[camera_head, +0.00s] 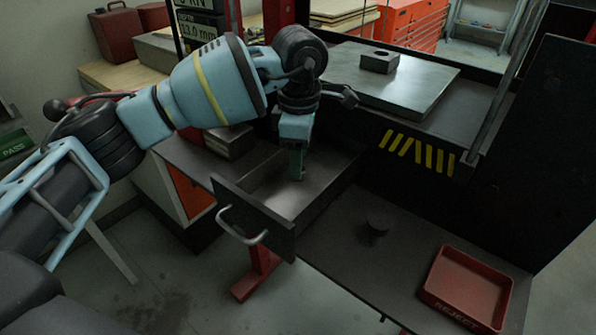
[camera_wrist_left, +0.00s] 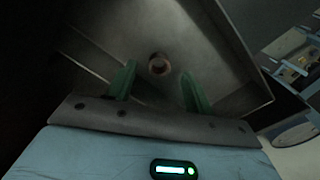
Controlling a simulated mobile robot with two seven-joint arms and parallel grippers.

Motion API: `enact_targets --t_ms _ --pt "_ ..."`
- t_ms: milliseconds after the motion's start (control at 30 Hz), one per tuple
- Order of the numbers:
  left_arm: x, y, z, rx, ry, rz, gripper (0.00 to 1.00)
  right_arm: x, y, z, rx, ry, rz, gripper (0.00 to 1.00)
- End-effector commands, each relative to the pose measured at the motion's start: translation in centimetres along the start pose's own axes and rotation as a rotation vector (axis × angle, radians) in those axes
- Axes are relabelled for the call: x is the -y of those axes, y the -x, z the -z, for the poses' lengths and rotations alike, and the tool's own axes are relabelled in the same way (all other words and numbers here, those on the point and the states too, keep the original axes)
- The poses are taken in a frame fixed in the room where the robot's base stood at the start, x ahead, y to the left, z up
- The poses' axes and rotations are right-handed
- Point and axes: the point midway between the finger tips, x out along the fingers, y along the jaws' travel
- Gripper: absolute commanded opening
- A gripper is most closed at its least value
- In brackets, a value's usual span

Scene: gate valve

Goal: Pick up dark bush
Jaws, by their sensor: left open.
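A small dark brownish bush (camera_wrist_left: 159,64) with a round hole lies on the floor of the open drawer in the left wrist view. In the head view my arm and gripper hide it. My left gripper (camera_head: 297,170) points down into the open drawer (camera_head: 258,212). Its two green fingers (camera_wrist_left: 157,84) are spread apart, and the bush shows between and just beyond their tips. Nothing is held. My right gripper is not in view.
A red reject tray (camera_head: 467,287) sits on the lower dark shelf (camera_head: 340,258), near a small dark round piece (camera_head: 377,223). A block with a hole (camera_head: 380,62) stands on the metal plate (camera_head: 410,88) above.

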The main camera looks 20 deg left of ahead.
Motion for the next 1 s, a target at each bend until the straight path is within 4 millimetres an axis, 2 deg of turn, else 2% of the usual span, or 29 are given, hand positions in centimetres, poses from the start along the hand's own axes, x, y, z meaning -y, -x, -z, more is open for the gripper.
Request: enact_targets --t_ms 200,467,833,1000 --pt "0.0 -2.1 0.0 0.001 -0.001 -0.002 0.52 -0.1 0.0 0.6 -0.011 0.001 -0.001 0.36" --pt "0.0 -2.3 0.0 0.001 0.0 -0.002 0.52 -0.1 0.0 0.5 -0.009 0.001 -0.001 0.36" --pt "0.0 -2.3 0.0 0.001 0.0 -0.002 0.04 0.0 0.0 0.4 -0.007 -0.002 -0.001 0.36" --pt "0.0 -2.3 0.0 0.001 0.0 -0.003 0.03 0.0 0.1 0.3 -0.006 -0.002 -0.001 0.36"
